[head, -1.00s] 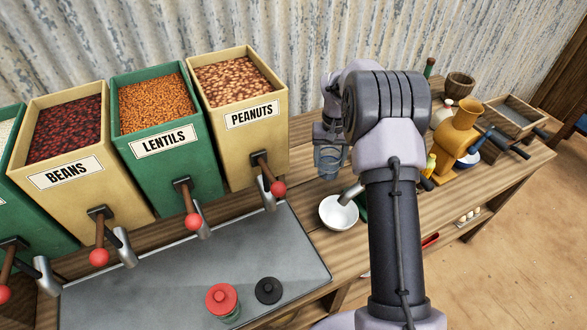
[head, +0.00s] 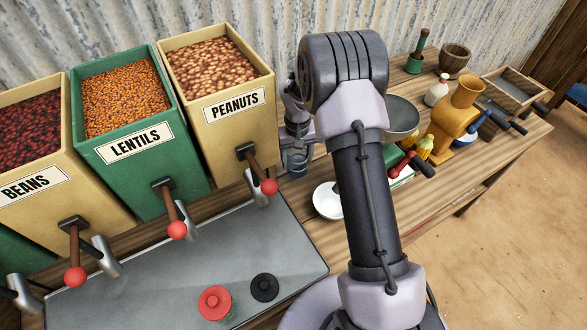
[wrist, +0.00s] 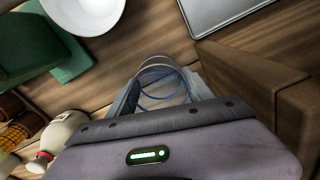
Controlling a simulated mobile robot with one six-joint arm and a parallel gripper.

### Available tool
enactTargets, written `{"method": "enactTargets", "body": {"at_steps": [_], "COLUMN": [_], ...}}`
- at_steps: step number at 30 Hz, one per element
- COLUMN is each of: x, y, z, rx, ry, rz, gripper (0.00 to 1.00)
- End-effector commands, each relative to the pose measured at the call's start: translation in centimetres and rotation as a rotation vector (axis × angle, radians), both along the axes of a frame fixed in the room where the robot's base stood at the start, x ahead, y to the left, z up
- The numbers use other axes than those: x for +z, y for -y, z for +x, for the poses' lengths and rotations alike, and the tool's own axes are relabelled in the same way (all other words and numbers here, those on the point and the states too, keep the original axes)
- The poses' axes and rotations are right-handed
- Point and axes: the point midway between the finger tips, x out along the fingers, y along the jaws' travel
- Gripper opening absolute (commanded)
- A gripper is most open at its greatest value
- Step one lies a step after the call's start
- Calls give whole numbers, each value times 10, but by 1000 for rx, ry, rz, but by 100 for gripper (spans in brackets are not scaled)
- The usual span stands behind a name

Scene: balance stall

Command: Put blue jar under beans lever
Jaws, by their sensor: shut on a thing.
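My gripper (head: 297,150) is shut on the clear blue jar (head: 296,165), held above the wooden counter just right of the peanuts bin. In the wrist view the blue jar's open rim (wrist: 160,72) shows between the fingers (wrist: 160,92); its contents look empty. The beans bin (head: 100,205) is at the left edge of the head view, partly cut off. Its beans lever (head: 74,248) ends in a red ball, beside a grey spout (head: 107,258), far left of the jar.
The lentils bin (head: 180,190) and peanuts bin (head: 235,140) stand between my gripper and the beans lever, with levers projecting forward. A metal sheet (head: 150,285) lies below, holding a red lid (head: 215,302) and a black lid (head: 264,288). A white bowl (head: 327,200) is near my arm.

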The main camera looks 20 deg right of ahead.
Motion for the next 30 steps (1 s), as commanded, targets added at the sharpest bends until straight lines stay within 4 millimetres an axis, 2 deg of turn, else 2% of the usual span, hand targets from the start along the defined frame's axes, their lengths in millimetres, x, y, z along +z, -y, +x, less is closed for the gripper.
{"method": "enactTargets", "body": {"at_steps": [4,9,19,20,21,23,30], "x": [-7,-37,-39,-39,-38,-38,-38], "y": [-12,-11,-11,-11,-11,-11,-11], "z": [-3,-3,-2,-2,-2,-2,-2], "rx": [-1,-1,0,-1,-1,-1,0], "ry": [-1,-1,1,0,0,0,0], "rz": [0,0,0,0,0,0,0], "gripper": [12,12,12,62,69,81,81]}}
